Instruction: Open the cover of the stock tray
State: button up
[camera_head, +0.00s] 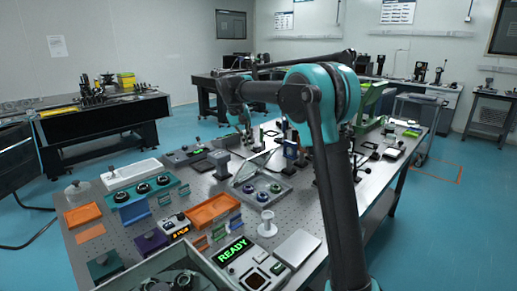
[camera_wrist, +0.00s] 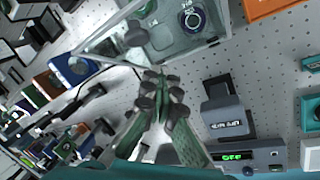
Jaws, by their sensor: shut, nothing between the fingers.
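The stock tray (camera_head: 272,202) is a grey tray holding round dark-ringed optics, near the middle of the optical table. Its clear cover (camera_head: 252,167) appears raised and tilted above the tray's left and back side. In the wrist view the tray (camera_wrist: 213,50) is at the top, with a blue-ringed optic inside. The cover's pale edge (camera_wrist: 98,38) slants off to the left of it. My gripper (camera_wrist: 158,84) is shut and empty, beside the tray and close to the cover's edge. I cannot tell whether it touches the cover. In the head view my arm hides part of the area.
A device with a green display (camera_wrist: 238,156) and a dark block (camera_wrist: 222,105) stand near my gripper. An orange tray (camera_head: 212,210) lies left of the stock tray. A white spool (camera_head: 267,225) stands in front. Optical mounts crowd the table behind my arm.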

jog(key=shift+o, duration=1.1)
jog(key=shift+s+r, duration=0.1)
jog(key=shift+s, duration=0.05)
jog(key=o, duration=0.7)
jog(key=shift+d+r, duration=0.15)
jog(key=shift+d, duration=0.05)
jog(key=shift+o, duration=0.2)
jog(key=shift+r, duration=0.1)
jog(key=v, duration=1.1)
jog(key=shift+r, duration=0.35)
jog(key=shift+s+a, duration=0.1)
jog(key=shift+s, duration=0.05)
